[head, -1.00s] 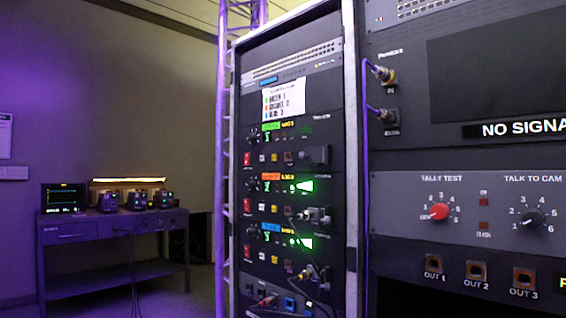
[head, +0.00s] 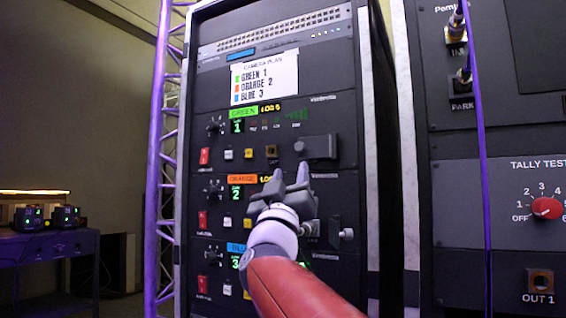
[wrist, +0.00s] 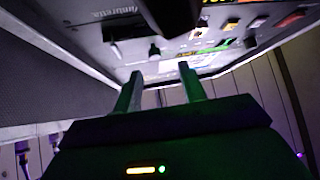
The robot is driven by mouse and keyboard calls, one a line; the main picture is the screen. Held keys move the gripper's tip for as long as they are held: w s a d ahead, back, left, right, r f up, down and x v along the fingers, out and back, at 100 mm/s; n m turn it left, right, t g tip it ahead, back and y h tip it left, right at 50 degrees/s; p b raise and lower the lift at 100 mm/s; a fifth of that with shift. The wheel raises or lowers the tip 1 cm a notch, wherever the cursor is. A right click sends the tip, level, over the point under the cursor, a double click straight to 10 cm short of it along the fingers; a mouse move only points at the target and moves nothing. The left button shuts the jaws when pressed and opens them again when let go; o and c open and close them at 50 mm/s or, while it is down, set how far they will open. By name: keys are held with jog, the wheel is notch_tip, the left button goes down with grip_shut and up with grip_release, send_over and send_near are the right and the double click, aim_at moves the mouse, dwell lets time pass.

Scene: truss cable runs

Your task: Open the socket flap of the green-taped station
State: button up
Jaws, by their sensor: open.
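The green-taped station is the top unit of the rack, with a green label strip (head: 243,113) and a green digit 1. Its socket flap (head: 321,147) is a dark block at the unit's right side, with a round knob (head: 300,147) at its left. The flap looks closed. My gripper (head: 291,172) is open and empty, fingers pointing up toward the panel just below the flap and knob. It appears apart from them, though the gap in depth is hard to judge. In the wrist view my two fingers (wrist: 160,80) stand apart with nothing between them.
The orange-taped station (head: 243,179) lies directly below, partly hidden by my arm, with a connector (head: 346,234) sticking out at its right. A purple truss (head: 158,150) stands left of the rack. A cable (head: 479,150) hangs at the right before the neighbouring panel.

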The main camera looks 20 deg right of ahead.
aim_at(299, 150)
jog(key=shift+m+g+h, duration=0.4)
jog(key=shift+h, duration=0.2)
jog(key=x, duration=0.2)
jog(key=p+x, duration=0.1)
jog(key=x, duration=0.2)
jog(key=p+x, duration=0.1)
jog(key=x, duration=0.2)
jog(key=shift+s+d+r, duration=0.2)
grip_shut()
